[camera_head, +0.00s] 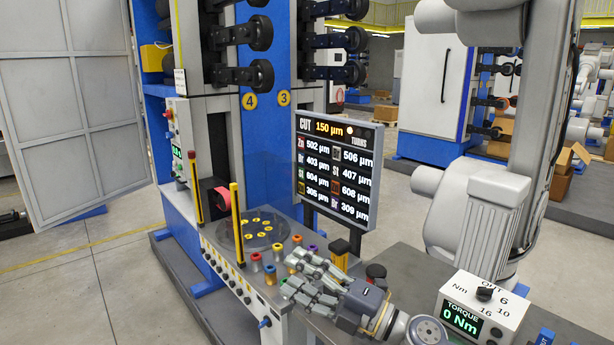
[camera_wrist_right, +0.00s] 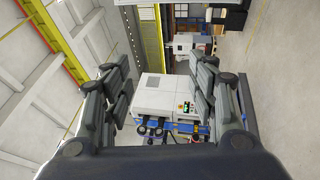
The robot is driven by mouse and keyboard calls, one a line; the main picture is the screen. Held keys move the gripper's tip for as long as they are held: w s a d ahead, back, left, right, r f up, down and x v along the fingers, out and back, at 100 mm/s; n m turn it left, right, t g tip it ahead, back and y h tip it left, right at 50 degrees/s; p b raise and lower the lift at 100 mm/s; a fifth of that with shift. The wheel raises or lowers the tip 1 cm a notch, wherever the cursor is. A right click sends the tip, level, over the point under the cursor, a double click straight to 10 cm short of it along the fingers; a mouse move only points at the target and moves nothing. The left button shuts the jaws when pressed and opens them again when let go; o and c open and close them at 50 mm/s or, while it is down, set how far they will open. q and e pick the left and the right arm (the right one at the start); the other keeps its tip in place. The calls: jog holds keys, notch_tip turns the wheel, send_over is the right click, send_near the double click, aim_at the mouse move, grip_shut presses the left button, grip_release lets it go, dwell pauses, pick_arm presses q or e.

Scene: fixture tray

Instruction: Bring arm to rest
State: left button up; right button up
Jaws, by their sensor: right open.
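My right gripper (camera_head: 318,279) is in the lower middle of the head view, over the front of the bench, with its fingers pointing left. It is open, and nothing shows between its fingers. The right wrist view shows the same gripper (camera_wrist_right: 160,85) with its fingers spread apart and the far hall between them. My right arm comes in from the right side of the head view. My left gripper is not in view.
Several small coloured cylinders (camera_head: 270,274) stand close to the right gripper. A round plate (camera_head: 262,228) lies behind them, near yellow posts (camera_head: 237,225). A display (camera_head: 337,170) stands behind the gripper. A torque box (camera_head: 480,307) is at the lower right.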

jog(key=s+d+f+m+t+h, duration=0.1)
jog(key=d+f+m+t+h, duration=0.35)
jog(key=d+m+h, duration=0.5)
jog(key=s+d+f+m+t+h, duration=0.1)
jog(key=d+f+m+t+h, duration=0.4)
jog(key=m, duration=0.7)
jog(key=s+d+f+m+g+h, duration=0.4)
jog(key=s+d+f+g, duration=0.25)
jog(key=f, duration=0.35)
jog(key=s+f+m+g, duration=0.1)
jog(key=s+f+g, duration=0.25)
jog(key=s, duration=0.45)
jog(key=s+d+f+m+g, duration=0.1)
jog(key=s+f+g, duration=0.25)
jog(key=s, duration=0.45)
jog(key=s+f+m+g, duration=0.1)
jog(key=s+f+g, duration=0.1)
jog(key=s+f, duration=0.45)
notch_tip(320, 180, down, 24)
jog(key=s+g, duration=0.2)
jog(key=s, duration=0.1)
jog(key=s+d+f, duration=0.3)
jog(key=s+f, duration=1.3)
jog(key=s, duration=0.1)
jog(key=shift+f+g+y, duration=0.3)
jog(key=shift+g+y, duration=0.05)
jog(key=shift+g, duration=0.05)
